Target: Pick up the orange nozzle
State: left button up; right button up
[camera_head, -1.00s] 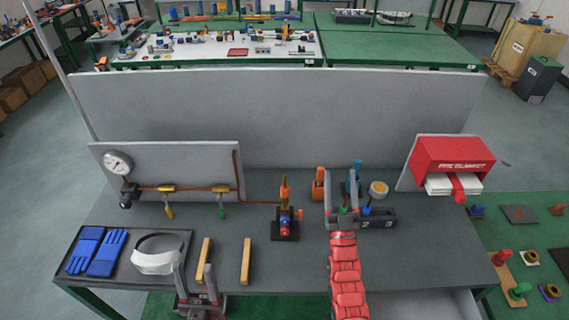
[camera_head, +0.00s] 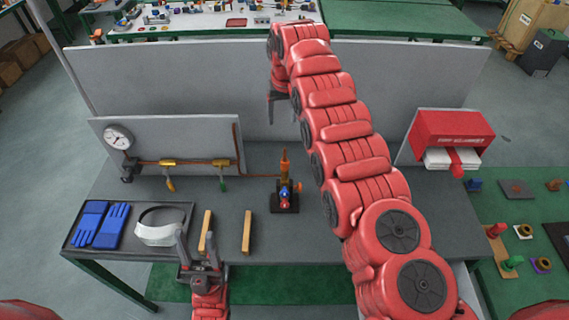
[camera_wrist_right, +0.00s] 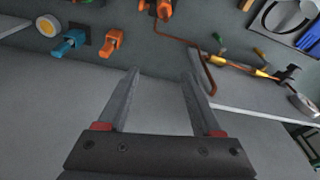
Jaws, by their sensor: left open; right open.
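The orange nozzle (camera_wrist_right: 112,42) shows in the right wrist view, next to a blue nozzle (camera_wrist_right: 69,43) on a dark base. In the head view my right arm hides this spot. My right gripper (camera_head: 280,97) is high in front of the grey back panel, fingers pointing down. In the right wrist view the right gripper (camera_wrist_right: 160,74) is open and empty, with the orange nozzle apart from it, beyond and left of its fingertips. My left gripper (camera_head: 197,262) is open and empty at the table's front edge.
An orange-topped torch stand (camera_head: 285,198) stands mid-table. A small panel (camera_head: 200,133) with gauge and copper pipe stands left. A tray with blue gloves (camera_head: 102,222) and a white visor (camera_head: 160,228), and two wooden bars (camera_head: 247,232), lie in front. A red blanket box (camera_head: 450,138) is right.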

jog(key=s+r+g, duration=0.2)
jog(key=s+r, duration=0.2)
jog(key=s, duration=0.2)
jog(key=b, duration=0.9)
send_over(285, 161)
jog(key=shift+h, duration=0.3)
notch_tip(285, 161, down, 9)
jog(key=shift+a+r, duration=0.1)
jog(key=shift+a, duration=0.05)
jog(key=shift+a+p, duration=0.15)
jog(key=shift+p, duration=0.4)
notch_tip(285, 161, down, 2)
jog(key=shift+s+f+p, duration=0.1)
jog(key=shift+f+p, duration=0.15)
jog(key=shift+p, duration=0.15)
jog(key=shift+d+f, duration=0.25)
jog(key=shift+f, duration=0.1)
jog(key=shift+f+p, duration=0.3)
jog(key=shift+p, duration=0.25)
jog(key=f+p, duration=0.3)
jog(key=f, duration=0.1)
jog(key=shift+w+f, duration=0.1)
jog(key=shift+w, duration=0.2)
jog(key=shift+f, duration=0.35)
grip_shut()
